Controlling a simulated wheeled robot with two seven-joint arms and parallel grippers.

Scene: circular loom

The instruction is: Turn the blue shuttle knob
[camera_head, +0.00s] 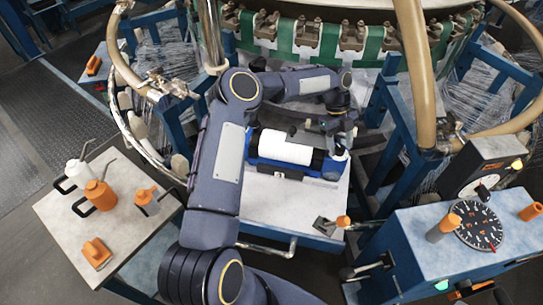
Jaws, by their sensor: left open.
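The blue shuttle (278,172) lies on a pale work table and holds a white roll (286,147). At its right end is a small blue and white part (336,163), which looks like the knob, partly hidden by my gripper. My left arm reaches up from the bottom and bends over to the right. My left gripper (336,138) points down at the shuttle's right end, open and close above the knob. I cannot tell whether its fingers are around the knob or touching it. My right gripper is not in view.
The loom ring with green and white belt (303,38) stands behind the shuttle. Tan hoses (415,75) and blue frames flank it. A side table (62,230) at left holds orange and white bottles. A blue control box (415,240) with a dial stands at right.

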